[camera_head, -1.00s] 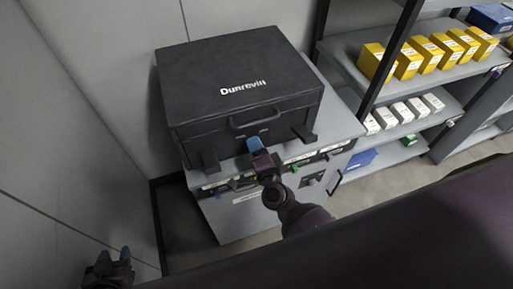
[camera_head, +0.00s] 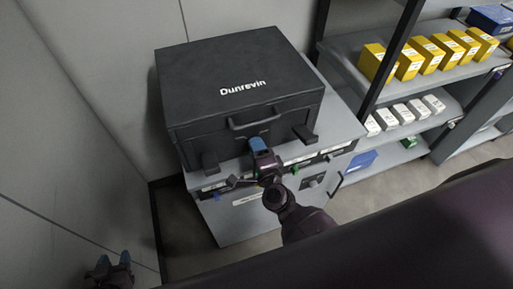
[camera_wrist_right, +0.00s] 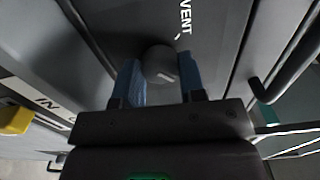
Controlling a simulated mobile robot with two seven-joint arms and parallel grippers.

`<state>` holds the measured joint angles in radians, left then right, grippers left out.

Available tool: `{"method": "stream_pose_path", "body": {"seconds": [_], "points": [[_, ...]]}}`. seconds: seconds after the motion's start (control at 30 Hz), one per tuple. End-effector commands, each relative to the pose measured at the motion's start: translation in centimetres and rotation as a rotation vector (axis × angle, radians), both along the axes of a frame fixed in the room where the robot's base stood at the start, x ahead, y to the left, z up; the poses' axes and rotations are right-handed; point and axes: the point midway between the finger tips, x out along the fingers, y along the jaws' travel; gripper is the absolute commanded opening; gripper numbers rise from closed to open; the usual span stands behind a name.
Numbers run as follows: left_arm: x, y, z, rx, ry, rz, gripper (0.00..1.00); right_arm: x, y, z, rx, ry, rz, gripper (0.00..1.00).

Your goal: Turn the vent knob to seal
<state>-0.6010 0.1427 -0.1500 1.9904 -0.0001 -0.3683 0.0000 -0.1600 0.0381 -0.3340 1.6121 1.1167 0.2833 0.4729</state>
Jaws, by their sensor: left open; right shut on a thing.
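The vent knob (camera_wrist_right: 160,64) is a round grey knob with a short pale mark, beside a white "VENT" label (camera_wrist_right: 185,18) in the right wrist view. My right gripper (camera_wrist_right: 160,75) has its blue fingers on either side of the knob and is shut on it. In the head view my right gripper (camera_head: 259,147) is at the front of the black case marked "Dunrevin" (camera_head: 240,65), below its handle, and the knob is hidden there. My left gripper (camera_head: 112,262) is open and empty at the lower left, away from the case.
The case stands on a grey cabinet (camera_head: 232,222) with small coloured parts and labels along its front. Shelves at the right hold yellow boxes (camera_head: 410,62) and white boxes (camera_head: 402,112). A wall is close at the left. A dark edge crosses the lower right.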

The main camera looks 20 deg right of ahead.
Motion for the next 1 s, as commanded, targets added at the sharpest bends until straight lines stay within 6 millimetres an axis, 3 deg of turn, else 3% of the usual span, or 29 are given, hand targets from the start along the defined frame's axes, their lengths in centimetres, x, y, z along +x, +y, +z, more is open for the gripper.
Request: {"method": "stream_pose_path", "body": {"seconds": [0.07,0.1,0.27,0.67,1.0], "points": [[0.0,0.0,0.0,0.0,0.0,0.0,0.43,0.0,0.0,-0.1,0.001,0.002,0.0,0.14],[0.0,0.0,0.0,0.0,0.0,0.0,0.43,0.0,0.0,-0.1,0.001,0.002,-0.001,0.39],[0.0,0.0,0.0,0.0,0.001,0.0,0.43,0.0,0.0,-0.1,0.0,0.001,-0.001,0.63],[0.0,0.0,-0.1,0.0,0.002,0.0,0.43,-0.8,-0.1,-0.1,-0.001,0.001,-0.001,0.63],[-0.1,0.0,-0.6,0.0,0.004,0.0,0.43,-6.3,-0.3,-0.2,-0.002,0.004,-0.001,0.63]]}}
